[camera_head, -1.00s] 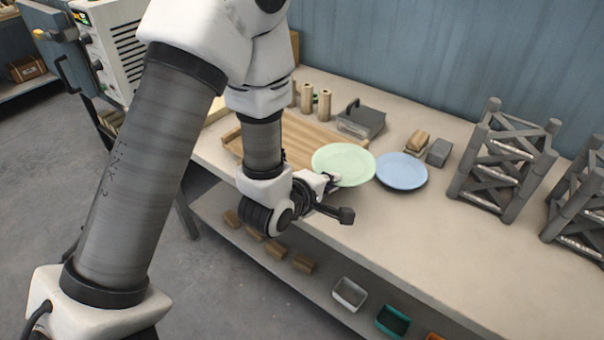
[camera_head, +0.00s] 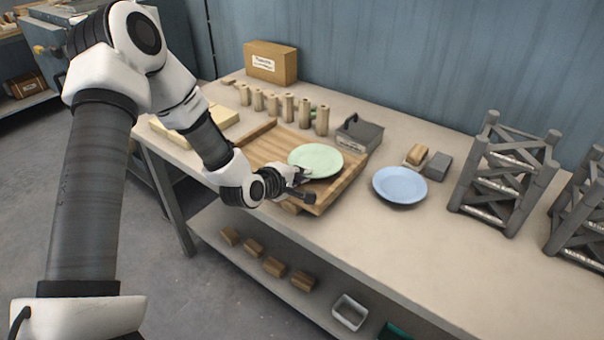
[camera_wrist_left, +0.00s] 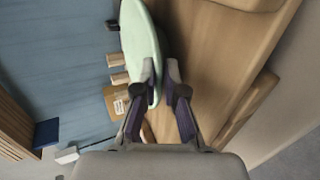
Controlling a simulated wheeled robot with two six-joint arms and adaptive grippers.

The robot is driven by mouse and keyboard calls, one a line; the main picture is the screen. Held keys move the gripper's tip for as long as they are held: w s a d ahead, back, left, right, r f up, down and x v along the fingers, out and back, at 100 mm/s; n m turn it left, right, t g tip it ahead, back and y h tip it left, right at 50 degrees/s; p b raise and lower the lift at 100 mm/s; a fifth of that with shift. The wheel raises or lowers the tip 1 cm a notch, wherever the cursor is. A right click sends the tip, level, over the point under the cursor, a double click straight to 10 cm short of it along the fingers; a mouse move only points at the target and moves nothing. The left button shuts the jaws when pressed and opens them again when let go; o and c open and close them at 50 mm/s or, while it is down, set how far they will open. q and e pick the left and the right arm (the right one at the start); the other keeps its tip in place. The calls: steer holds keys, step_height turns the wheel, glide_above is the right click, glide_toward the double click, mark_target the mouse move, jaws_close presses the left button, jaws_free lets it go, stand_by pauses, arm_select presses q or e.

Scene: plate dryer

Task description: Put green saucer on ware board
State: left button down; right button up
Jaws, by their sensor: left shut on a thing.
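The green saucer (camera_head: 317,158) is pale green and round. My left gripper (camera_head: 303,177) is shut on its near rim and holds it over the wooden ware board (camera_head: 258,152). Whether the saucer touches the board cannot be told for sure. In the left wrist view the saucer (camera_wrist_left: 138,42) stands edge-on between the fingertips of my left gripper (camera_wrist_left: 160,90), with the wood of the board (camera_wrist_left: 215,60) beside it. My left forearm hides part of the board's left side. My right gripper is not in view.
A blue plate (camera_head: 400,185) lies on the table right of the board. Grey racks (camera_head: 505,180) stand further right. A grey lidded box (camera_head: 358,136), several wooden cylinders (camera_head: 288,107) and a cardboard box (camera_head: 270,63) stand behind. The table front (camera_head: 400,250) is clear.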

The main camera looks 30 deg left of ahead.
arm_select(q)
steer(key=shift+s, duration=0.1)
steer(key=c, duration=1.7)
jaws_free()
steer(key=shift+d, duration=0.1)
steer(key=shift+o, duration=0.8)
